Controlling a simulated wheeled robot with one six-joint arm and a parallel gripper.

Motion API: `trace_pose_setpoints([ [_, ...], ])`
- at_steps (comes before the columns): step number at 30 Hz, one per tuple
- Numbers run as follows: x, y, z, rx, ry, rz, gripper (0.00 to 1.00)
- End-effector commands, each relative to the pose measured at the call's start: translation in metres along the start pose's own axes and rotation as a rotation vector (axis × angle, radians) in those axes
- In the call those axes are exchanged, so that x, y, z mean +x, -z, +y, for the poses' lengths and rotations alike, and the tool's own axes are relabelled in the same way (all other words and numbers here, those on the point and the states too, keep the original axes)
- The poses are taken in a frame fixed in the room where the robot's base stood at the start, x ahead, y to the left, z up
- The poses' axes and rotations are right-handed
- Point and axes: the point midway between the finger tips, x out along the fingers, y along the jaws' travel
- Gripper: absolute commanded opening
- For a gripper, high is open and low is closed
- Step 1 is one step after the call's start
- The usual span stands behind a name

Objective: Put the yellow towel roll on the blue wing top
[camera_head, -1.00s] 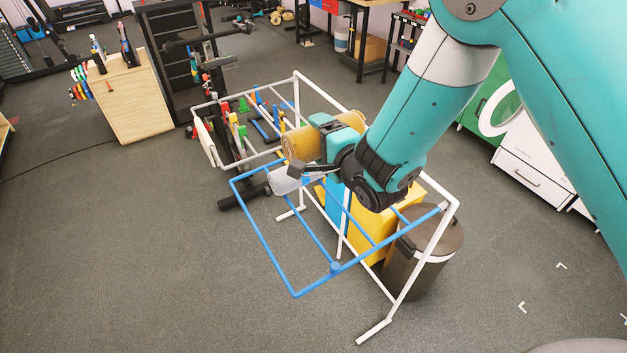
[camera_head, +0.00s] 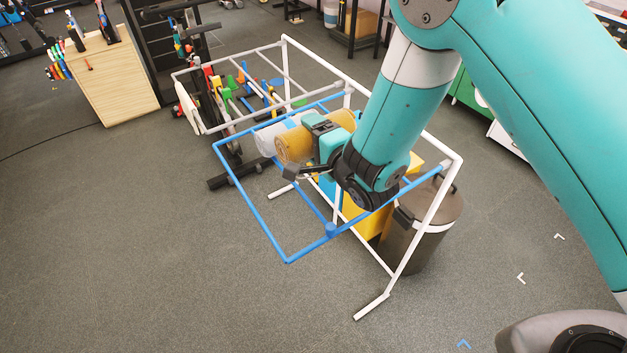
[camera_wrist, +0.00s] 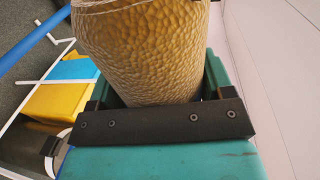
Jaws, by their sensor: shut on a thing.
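The yellow towel roll (camera_head: 294,148) is gripped between the fingers of my gripper (camera_head: 322,142), lying roughly sideways over the far part of the blue wing. It also fills the upper middle of the wrist view (camera_wrist: 145,45), between the teal fingers. The blue wing top (camera_head: 262,220) is an open frame of blue tubes on the near side of a white drying rack. From these views I cannot tell whether the roll touches its tubes. A pale, whitish roll (camera_head: 270,137) is just behind the yellow one, by the wing's far edge.
The white rack (camera_head: 420,235) stands on the grey floor. A dark bin (camera_head: 415,240) and a yellow box (camera_head: 362,222) are under or behind its right end. A wooden cabinet (camera_head: 110,80) stands far left. The floor at the near left is clear.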

Motion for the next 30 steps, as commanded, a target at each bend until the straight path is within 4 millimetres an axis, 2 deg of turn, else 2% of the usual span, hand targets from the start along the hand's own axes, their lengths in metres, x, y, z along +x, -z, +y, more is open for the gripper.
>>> trace_pose_setpoints([
  [1,0.003,0.000,0.021,0.000,0.001,0.000,0.41],
  [3,0.005,0.000,0.031,0.000,0.002,0.000,0.41],
  [11,0.007,0.000,0.047,0.000,0.001,0.000,0.41],
  [18,0.012,0.000,0.081,-0.001,0.002,-0.001,0.41],
  [30,0.012,0.000,0.083,0.000,0.001,-0.001,0.41],
])
